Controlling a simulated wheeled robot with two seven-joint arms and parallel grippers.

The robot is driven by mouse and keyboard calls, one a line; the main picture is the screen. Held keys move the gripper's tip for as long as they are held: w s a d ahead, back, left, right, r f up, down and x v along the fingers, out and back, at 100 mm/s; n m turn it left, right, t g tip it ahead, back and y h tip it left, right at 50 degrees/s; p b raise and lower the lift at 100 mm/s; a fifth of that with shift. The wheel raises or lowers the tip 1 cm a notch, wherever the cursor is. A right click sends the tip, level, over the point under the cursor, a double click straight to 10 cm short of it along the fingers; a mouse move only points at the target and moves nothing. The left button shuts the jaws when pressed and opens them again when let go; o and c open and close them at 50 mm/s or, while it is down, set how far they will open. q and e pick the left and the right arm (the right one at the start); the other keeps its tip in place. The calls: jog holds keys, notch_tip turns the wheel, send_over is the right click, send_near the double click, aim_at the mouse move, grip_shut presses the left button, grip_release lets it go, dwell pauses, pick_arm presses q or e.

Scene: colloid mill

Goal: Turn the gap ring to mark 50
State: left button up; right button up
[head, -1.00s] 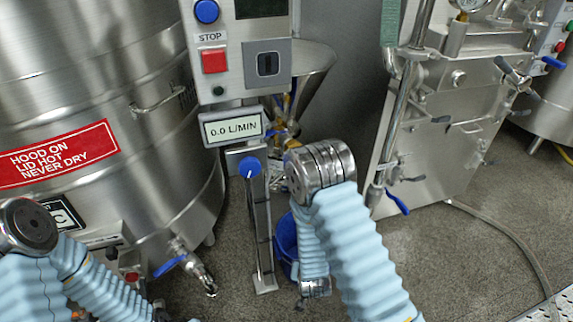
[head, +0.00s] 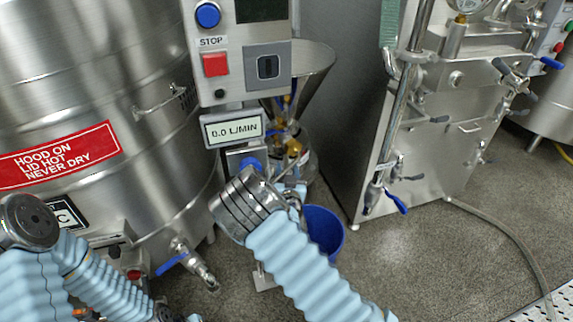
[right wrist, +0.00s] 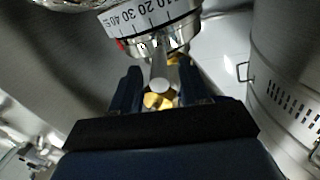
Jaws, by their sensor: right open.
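The gap ring (right wrist: 138,22) is a pale band with black numbers at the top of the right wrist view; 10, 20, 30 and 40 can be read. A small red mark (right wrist: 121,44) sits just below its left part, near the 40 end. A metal lever with a round end (right wrist: 159,82) points down from the ring toward me. My right gripper (right wrist: 161,86) is open, its dark fingers on either side of the lever; I cannot tell whether they touch it. In the head view my right wrist hides most of the mill's lower part. My left gripper is not visible.
A steel funnel (head: 316,68) tops the mill, behind the control box (head: 238,75). A blue bucket (head: 325,232) stands on the floor beside my right arm. A big steel kettle (head: 90,90) is at left, a steel cabinet (head: 345,120) at right. Floor at right is mostly clear.

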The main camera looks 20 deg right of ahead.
aim_at(287, 163)
jog(key=shift+x, duration=1.6)
jog(key=shift+c, duration=0.4)
grip_shut()
jog(key=shift+d, duration=0.1)
